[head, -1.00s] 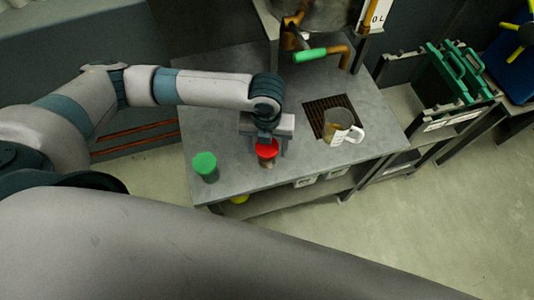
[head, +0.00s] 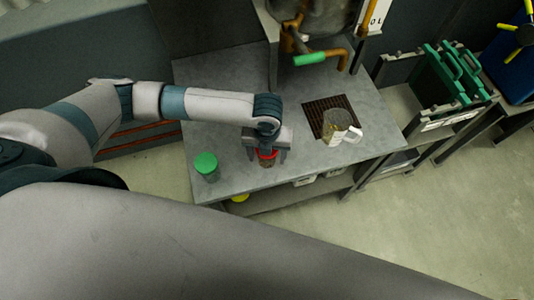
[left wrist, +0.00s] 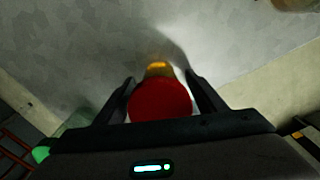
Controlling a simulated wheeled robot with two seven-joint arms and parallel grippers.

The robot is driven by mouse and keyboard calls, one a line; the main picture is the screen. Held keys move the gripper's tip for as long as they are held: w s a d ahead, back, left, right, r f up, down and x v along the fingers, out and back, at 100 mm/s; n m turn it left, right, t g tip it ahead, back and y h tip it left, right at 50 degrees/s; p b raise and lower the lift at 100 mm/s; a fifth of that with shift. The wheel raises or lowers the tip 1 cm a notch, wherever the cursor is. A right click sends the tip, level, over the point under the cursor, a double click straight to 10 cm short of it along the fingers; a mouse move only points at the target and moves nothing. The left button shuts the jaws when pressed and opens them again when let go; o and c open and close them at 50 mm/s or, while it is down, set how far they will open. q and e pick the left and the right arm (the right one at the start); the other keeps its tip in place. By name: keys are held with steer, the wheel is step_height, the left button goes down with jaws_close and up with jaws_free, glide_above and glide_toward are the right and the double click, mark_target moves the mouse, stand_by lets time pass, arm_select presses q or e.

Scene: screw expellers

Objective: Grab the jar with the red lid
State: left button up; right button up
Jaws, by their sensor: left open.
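The jar with the red lid (head: 267,158) stands on the grey metal table near its front edge. My left gripper (head: 267,155) is directly above it, pointing down, with a finger on either side of the lid. In the left wrist view the red lid (left wrist: 160,99) lies between the two open fingers (left wrist: 165,95), with small gaps at the sides. A jar with a green lid (head: 206,165) stands to the left. My right gripper is not in view.
A clear measuring jug (head: 337,127) with a white handle stands by a dark grate (head: 322,110) on the table (head: 232,95). The machine's green-handled pipe (head: 310,59) is at the back. Free table lies left and behind the gripper.

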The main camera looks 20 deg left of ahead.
arm_select(q)
steer(key=shift+c, duration=0.3)
steer(key=c, duration=1)
steer(key=shift+r, duration=0.1)
step_height(320, 180, up, 9)
steer(key=shift+w+f+b, duration=0.1)
steer(key=shift+f+b, duration=0.05)
steer(key=shift+b, duration=0.85)
steer(key=shift+r, duration=0.6)
